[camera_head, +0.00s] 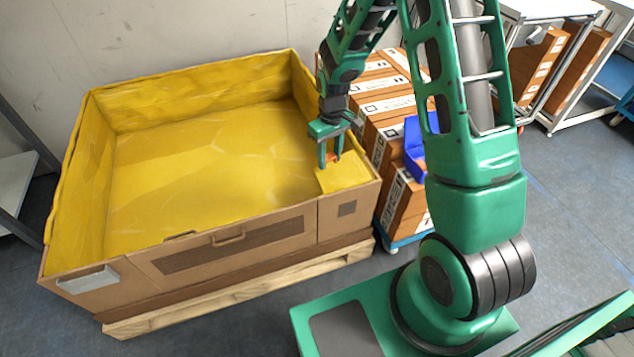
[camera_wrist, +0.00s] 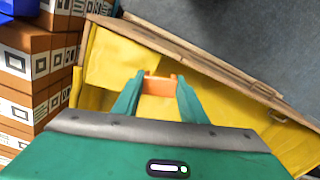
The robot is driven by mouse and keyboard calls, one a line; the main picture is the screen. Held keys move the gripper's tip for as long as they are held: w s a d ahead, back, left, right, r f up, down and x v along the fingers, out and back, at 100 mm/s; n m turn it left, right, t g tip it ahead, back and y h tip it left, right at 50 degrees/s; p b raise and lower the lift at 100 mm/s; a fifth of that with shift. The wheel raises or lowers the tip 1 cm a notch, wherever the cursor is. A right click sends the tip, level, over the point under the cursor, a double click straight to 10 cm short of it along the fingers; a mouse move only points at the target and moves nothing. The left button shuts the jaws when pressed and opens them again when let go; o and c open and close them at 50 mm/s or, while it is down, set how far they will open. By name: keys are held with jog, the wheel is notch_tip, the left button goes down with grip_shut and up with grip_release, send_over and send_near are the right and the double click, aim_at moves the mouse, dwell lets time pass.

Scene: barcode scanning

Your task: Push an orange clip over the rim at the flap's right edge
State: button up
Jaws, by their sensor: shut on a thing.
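An orange clip (camera_wrist: 158,86) is held between the fingertips of my gripper (camera_wrist: 158,88) in the wrist view. In the head view my gripper (camera_head: 331,160) points down inside the right part of the large box, with a small bit of the orange clip (camera_head: 334,158) showing. The clip looks apart from the rim, above the yellow liner. The box (camera_head: 225,240) is brown cardboard with a yellow liner (camera_head: 200,150) folded over its walls. Its front has a flap (camera_head: 232,244) with a dark strip. The flap's right edge is near the front right corner, to the left of my gripper in the wrist view.
The box stands on a wooden pallet (camera_head: 240,295). Stacked brown cartons (camera_head: 385,100) with labels stand close to its right, with a blue bin (camera_head: 413,145) beside them. White carts stand at the back right. The floor in front of the pallet's left part is clear.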

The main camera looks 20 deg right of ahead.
aim_at(318, 198)
jog(key=a+f+n, duration=0.1)
jog(key=f+n, duration=0.1)
jog(key=n, duration=0.2)
jog(key=s+a+f+n, duration=0.1)
jog(key=f+n, duration=0.1)
jog(key=n, duration=0.1)
jog(key=a+f+n, duration=0.1)
jog(key=f+n, duration=0.1)
jog(key=n, duration=0.2)
jog(key=shift+s+a+f+n, duration=0.2)
jog(key=shift+s+a+n, duration=0.1)
jog(key=shift+s+a, duration=0.1)
jog(key=n, duration=0.1)
jog(key=f+n, duration=0.1)
jog(key=n, duration=0.1)
jog(key=shift+s+a+f, duration=0.25)
jog(key=shift+a, duration=0.1)
jog(key=shift+f, duration=3.35)
jog(key=o, duration=1.1)
notch_tip(318, 198, up, 11)
jog(key=shift+f, duration=0.15)
